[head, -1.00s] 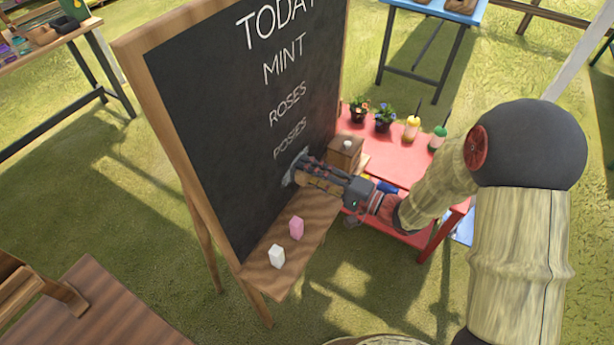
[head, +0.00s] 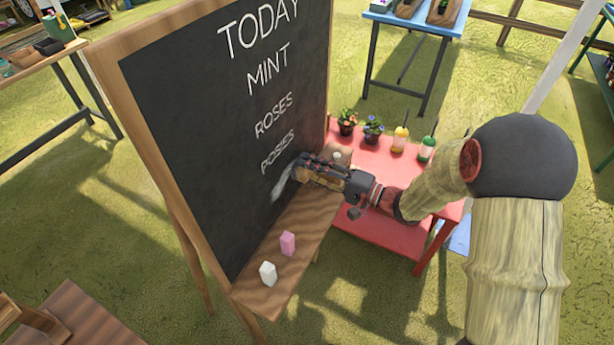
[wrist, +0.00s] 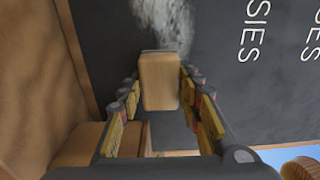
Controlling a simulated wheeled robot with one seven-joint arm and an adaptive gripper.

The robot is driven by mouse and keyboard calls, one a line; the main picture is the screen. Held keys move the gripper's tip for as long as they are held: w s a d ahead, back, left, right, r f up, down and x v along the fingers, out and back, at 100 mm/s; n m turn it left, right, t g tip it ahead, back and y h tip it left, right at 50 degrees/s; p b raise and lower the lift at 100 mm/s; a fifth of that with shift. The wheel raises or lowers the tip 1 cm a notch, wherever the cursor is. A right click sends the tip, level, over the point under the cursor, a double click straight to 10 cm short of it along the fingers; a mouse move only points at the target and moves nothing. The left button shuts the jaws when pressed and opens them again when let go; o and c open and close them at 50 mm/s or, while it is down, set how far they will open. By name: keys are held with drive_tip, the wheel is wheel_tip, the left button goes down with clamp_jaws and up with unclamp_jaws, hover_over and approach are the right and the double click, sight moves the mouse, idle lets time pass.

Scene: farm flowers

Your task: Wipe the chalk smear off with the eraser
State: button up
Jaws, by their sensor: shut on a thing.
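The chalk smear (head: 282,183) is a pale grey streak low on the blackboard (head: 215,120), below the word POSIES. In the wrist view the smear (wrist: 168,25) runs up from the far end of the eraser. The eraser (wrist: 159,80) has a tan wooden back and sits between the fingers of my gripper (wrist: 160,95), which is shut on it. Its far face is at the board, over the smear's edge; whether it presses on the board I cannot tell. In the head view my gripper (head: 303,168) is at the smear's upper right end and mostly hides the eraser.
A wooden ledge (head: 262,290) below the board holds a pink block (head: 287,243) and a white block (head: 268,273).

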sight(270, 199)
drive_tip(key=shift+w+d+b, duration=0.2)
drive_tip(key=shift+w+b, duration=0.1)
drive_tip(key=shift+w, duration=0.1)
